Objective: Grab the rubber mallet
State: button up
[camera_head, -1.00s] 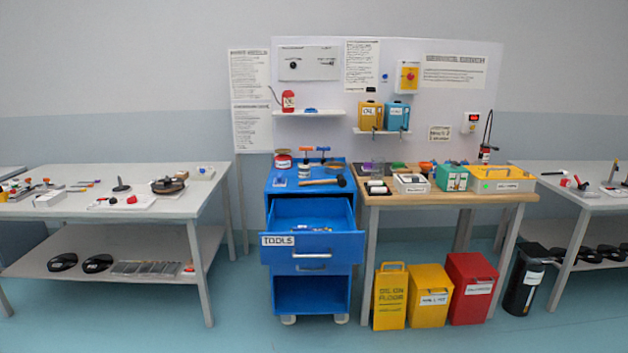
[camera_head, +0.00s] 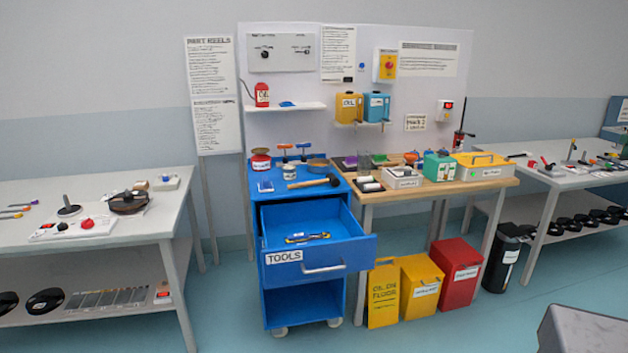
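The rubber mallet (camera_head: 315,182) lies on the top of the blue tool cart (camera_head: 262,209). It has a light wooden handle pointing left and a black head at the right, near the cart's right edge. The cart's drawer marked TOOLS (camera_head: 320,267) stands open below it, with a yellow-and-dark tool (camera_head: 307,237) inside. My gripper is not in view. A grey block-like shape shows at the lower right corner; I cannot tell what it is.
Tins and small items share the cart top. A wooden bench (camera_head: 480,187) adjoins at right, with yellow (camera_head: 422,288) and red (camera_head: 458,272) bins below. A grey table (camera_head: 150,225) stands left. The floor in front is clear, but the open drawer juts out.

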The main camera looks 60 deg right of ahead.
aim_at(335, 182)
jog(key=z, duration=0.4)
jog(key=i, duration=0.7)
jog(key=z, duration=0.8)
jog(key=i, duration=0.6)
jog(key=z, duration=0.35)
